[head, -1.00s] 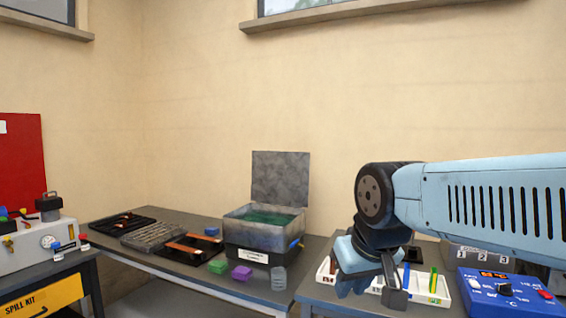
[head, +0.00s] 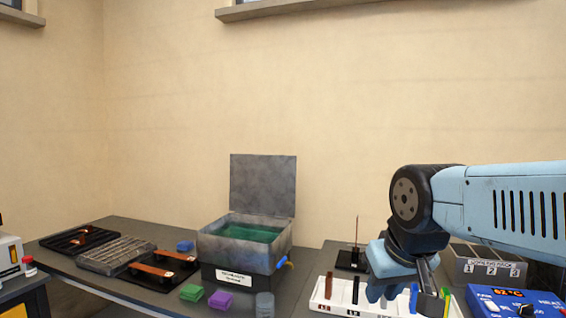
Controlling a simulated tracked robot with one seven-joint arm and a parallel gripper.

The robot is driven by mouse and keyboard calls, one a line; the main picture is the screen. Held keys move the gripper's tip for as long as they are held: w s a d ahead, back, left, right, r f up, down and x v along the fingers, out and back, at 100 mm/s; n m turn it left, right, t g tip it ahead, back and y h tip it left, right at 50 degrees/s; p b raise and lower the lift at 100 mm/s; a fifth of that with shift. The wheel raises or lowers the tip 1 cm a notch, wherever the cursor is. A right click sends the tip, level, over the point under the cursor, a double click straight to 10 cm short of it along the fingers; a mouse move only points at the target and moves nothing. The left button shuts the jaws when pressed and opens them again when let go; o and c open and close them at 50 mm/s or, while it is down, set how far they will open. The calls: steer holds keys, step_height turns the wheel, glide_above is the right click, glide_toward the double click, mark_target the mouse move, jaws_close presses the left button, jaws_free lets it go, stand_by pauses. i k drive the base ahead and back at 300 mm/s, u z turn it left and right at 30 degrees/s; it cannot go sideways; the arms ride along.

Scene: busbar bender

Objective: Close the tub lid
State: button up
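The grey metal tub (head: 262,257) stands on the dark table, with green contents (head: 250,233) showing inside and a white label on its dark base. Its grey lid (head: 263,184) stands upright at the back edge, so the tub is open. A blue handle (head: 285,262) sticks out at its right side. My gripper (head: 398,292) hangs at the right over the white tray, pointing down and well apart from the tub and lid. Its fingers are partly hidden and blend with the things behind, so I cannot tell whether they are open.
A white tray (head: 340,302) with upright pieces lies under my gripper. Green (head: 192,292) and purple (head: 220,300) blocks and a grey cylinder (head: 264,304) stand before the tub. A black stand with a thin rod (head: 354,256) is to its right. Black trays lie left.

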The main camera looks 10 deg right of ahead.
mark_target(264, 186)
steer(key=z, duration=0.25)
steer(key=i, duration=1.05)
